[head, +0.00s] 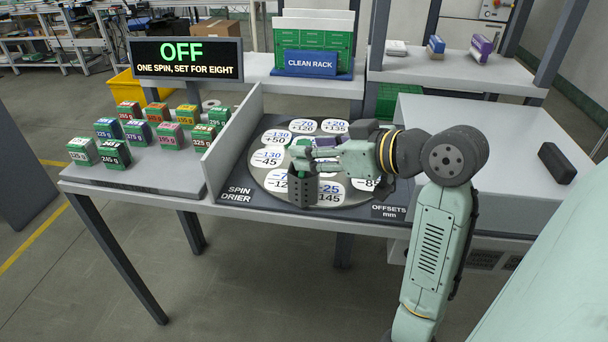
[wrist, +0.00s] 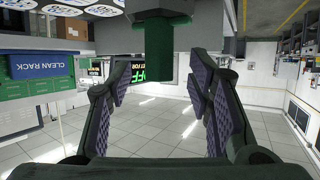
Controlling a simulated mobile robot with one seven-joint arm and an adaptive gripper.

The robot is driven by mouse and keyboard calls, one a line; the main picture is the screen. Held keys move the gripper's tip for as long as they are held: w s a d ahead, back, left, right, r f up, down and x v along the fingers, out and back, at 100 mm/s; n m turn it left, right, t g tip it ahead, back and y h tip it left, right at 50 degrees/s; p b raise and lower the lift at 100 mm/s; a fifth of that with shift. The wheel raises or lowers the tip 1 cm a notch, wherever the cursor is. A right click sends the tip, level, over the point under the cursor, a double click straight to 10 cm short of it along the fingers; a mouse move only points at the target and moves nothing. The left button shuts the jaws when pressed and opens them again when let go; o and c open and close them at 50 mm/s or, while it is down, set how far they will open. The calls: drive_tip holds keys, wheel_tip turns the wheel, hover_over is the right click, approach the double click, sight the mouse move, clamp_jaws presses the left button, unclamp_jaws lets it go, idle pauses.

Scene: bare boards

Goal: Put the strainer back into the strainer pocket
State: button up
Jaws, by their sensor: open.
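A dark perforated basket (head: 300,188), which looks like the strainer, stands upright at the front of the round plate (head: 345,192) of the spin drier. A green grip (head: 298,148) shows at its top, partly hidden by my gripper. My gripper (head: 308,152) is level above the plate, its fingers pointing left at the grip. In the wrist view my gripper (wrist: 172,100) is open, and a dark green bar (wrist: 167,68) stands between the fingers with a gap on both sides. I cannot make out the strainer pocket as a separate thing.
Labelled white ovals (head: 270,158) cover the plate. A low grey wall (head: 232,135) separates it from several coloured boxes (head: 170,135) on the left. A sign (head: 187,58) reads OFF. A clean rack (head: 312,62) stands behind. The right bench (head: 480,135) is mostly clear.

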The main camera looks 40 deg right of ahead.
drive_tip(key=x, duration=0.3)
drive_tip(key=shift+w, duration=0.15)
clamp_jaws()
idle(0.5)
